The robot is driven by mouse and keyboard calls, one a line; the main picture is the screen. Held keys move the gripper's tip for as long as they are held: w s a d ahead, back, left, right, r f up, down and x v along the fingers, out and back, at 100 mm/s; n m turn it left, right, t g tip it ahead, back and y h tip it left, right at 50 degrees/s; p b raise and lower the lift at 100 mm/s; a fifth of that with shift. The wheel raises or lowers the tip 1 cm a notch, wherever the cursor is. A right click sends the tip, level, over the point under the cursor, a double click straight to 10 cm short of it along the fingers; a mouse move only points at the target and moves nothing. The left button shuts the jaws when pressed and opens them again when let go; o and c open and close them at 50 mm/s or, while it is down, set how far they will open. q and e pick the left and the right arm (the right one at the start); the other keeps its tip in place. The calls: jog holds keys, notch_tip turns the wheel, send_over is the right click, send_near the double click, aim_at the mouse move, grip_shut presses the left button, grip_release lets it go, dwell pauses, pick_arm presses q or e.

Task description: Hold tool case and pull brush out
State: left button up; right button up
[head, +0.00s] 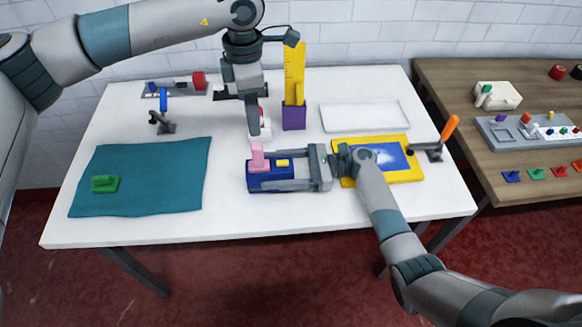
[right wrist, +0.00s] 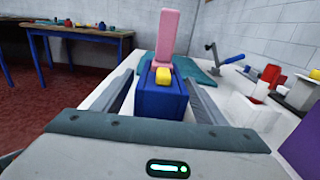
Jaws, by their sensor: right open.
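The blue tool case (head: 258,182) stands near the table's front middle; it also shows in the right wrist view (right wrist: 162,103). A pink upright piece (head: 257,155) and a small yellow piece (head: 282,162) stick out of its top; I cannot tell for sure which is the brush. In the right wrist view the pink piece (right wrist: 167,35) stands tall behind the yellow one (right wrist: 163,76). My right gripper (head: 270,171) is open, its fingers on both sides of the case. My left gripper (head: 254,133) points down behind the case, beside a white and red item; its jaws are unclear.
A purple holder (head: 294,117) with a yellow ruler stands behind the case. A teal cloth (head: 150,185) with a green block lies left. A yellow-framed blue panel (head: 405,170) lies right, under my right arm. A white tray (head: 365,116) lies behind. A brown table (head: 450,85) stands right.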

aim_at(258, 155)
jog(key=shift+a, duration=1.3)
jog(key=c, duration=1.3)
pick_arm(q)
jog(key=shift+o, duration=1.4)
pick_arm(e)
jog(key=shift+c, duration=0.4)
pick_arm(q)
jog(key=shift+f+m, duration=0.6)
jog(key=shift+m, duration=0.2)
jog(key=shift+f, duration=0.15)
notch_tip(258, 155, down, 12)
jog(key=shift+r, duration=0.15)
